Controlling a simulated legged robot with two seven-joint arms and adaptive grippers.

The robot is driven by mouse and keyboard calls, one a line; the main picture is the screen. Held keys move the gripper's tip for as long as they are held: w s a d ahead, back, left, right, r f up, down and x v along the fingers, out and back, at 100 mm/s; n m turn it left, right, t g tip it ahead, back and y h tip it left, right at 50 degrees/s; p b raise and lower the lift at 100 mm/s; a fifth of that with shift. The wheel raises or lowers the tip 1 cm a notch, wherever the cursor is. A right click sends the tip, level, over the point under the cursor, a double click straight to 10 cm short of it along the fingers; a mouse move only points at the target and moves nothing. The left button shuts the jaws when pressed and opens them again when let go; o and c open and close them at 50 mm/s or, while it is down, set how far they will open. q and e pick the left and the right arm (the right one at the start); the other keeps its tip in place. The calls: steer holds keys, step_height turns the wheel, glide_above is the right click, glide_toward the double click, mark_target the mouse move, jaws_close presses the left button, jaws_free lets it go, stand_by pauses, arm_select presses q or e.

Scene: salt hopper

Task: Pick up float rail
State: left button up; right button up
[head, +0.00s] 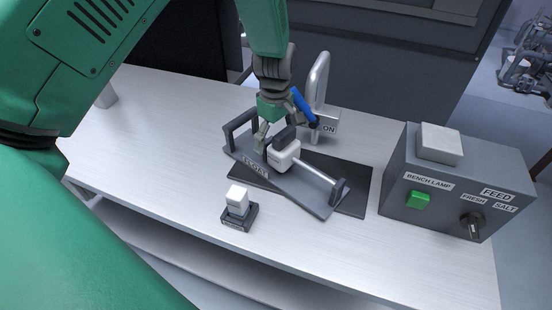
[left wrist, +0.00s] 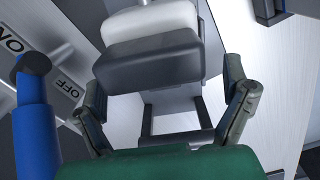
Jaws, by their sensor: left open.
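The float rail (head: 316,193) is a dark grey tray on the bench, with an upright at each end and a thin rod between them. A white block with a dark part (head: 284,156) sits on the rod. My left gripper (head: 270,138) points down over the rail's left part, beside the block. In the left wrist view its open fingers (left wrist: 168,112) stand on either side of the rail's end frame (left wrist: 176,138), with the block (left wrist: 150,50) beyond. Nothing shows held between them. Whether the fingers touch the rail is unclear. My right gripper is not in view.
A dark mat (head: 352,190) lies under the rail. A blue-handled lever (head: 302,104) with an ON label stands close behind my gripper. A small white block on a dark base (head: 238,203) is in front. A grey control box (head: 455,185) stands at right. The bench's left part is clear.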

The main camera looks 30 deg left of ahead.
arm_select(q)
steer(key=shift+f, duration=0.6)
steer(key=shift+w+d+f, duration=0.1)
steer(key=shift+d+f, duration=0.1)
steer(key=shift+d, duration=0.05)
steer(key=shift+d+r, duration=0.1)
steer(key=shift+d, duration=0.1)
steer(key=c, duration=1.7)
steer(key=shift+c, duration=0.3)
steer(key=shift+a+r, duration=0.1)
steer(key=shift+a, duration=0.1)
